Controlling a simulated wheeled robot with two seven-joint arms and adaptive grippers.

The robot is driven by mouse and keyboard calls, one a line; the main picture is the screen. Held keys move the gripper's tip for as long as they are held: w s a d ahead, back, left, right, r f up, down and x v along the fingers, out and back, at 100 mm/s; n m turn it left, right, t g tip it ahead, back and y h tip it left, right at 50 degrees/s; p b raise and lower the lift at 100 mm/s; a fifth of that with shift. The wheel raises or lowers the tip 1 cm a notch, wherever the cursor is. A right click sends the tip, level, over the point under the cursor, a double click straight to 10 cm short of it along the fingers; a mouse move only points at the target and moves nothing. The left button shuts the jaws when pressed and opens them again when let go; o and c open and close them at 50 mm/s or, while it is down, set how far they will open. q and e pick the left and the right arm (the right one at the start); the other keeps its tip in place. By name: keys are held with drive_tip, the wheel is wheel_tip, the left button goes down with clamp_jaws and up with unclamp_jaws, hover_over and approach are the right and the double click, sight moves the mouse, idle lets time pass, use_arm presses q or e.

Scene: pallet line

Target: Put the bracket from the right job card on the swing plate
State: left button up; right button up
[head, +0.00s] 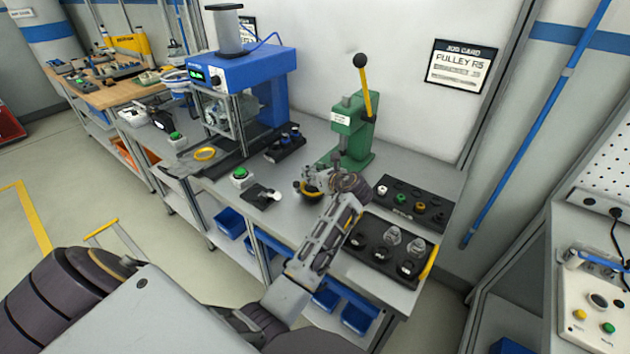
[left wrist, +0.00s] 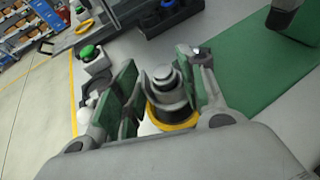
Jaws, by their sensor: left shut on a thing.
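My left gripper (head: 312,182) is low over the grey bench, in front of the green lever press (head: 352,130). In the left wrist view its fingers (left wrist: 161,68) stand on both sides of a grey stepped round part (left wrist: 167,92) and are shut on it. A yellow ring (left wrist: 177,122) shows around the lower part of it; I cannot tell whether the ring belongs to it. The job card (head: 463,65) on the wall reads PULLEY R5. I cannot pick out a bracket or a swing plate. My right gripper is not in view.
A black tray with small coloured parts (head: 447,212) and another with clear domes (head: 382,285) lie right of my arm. A blue press (head: 262,75), a green button (head: 240,174) and a loose yellow ring (head: 205,154) are to the left.

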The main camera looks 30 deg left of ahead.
sight(319, 195)
use_arm(q)
drive_tip(key=shift+f, duration=1.45)
drive_tip(key=o, duration=1.1)
drive_tip(key=shift+f, duration=0.15)
drive_tip(key=shift+s+d+r, duration=0.15)
drive_tip(key=shift+d+r, duration=0.1)
drive_tip(key=shift+r, duration=0.05)
drive_tip(key=shift+s+d+r+p, duration=0.15)
drive_tip(key=shift+d+p, duration=0.15)
drive_tip(key=shift+p, duration=0.35)
drive_tip(key=shift+s+d+r+p, duration=0.3)
drive_tip(key=shift+d+p, duration=0.25)
drive_tip(key=shift+p, duration=0.05)
drive_tip(key=shift+p+v, duration=3.95)
drive_tip(key=shift+v, duration=0.65)
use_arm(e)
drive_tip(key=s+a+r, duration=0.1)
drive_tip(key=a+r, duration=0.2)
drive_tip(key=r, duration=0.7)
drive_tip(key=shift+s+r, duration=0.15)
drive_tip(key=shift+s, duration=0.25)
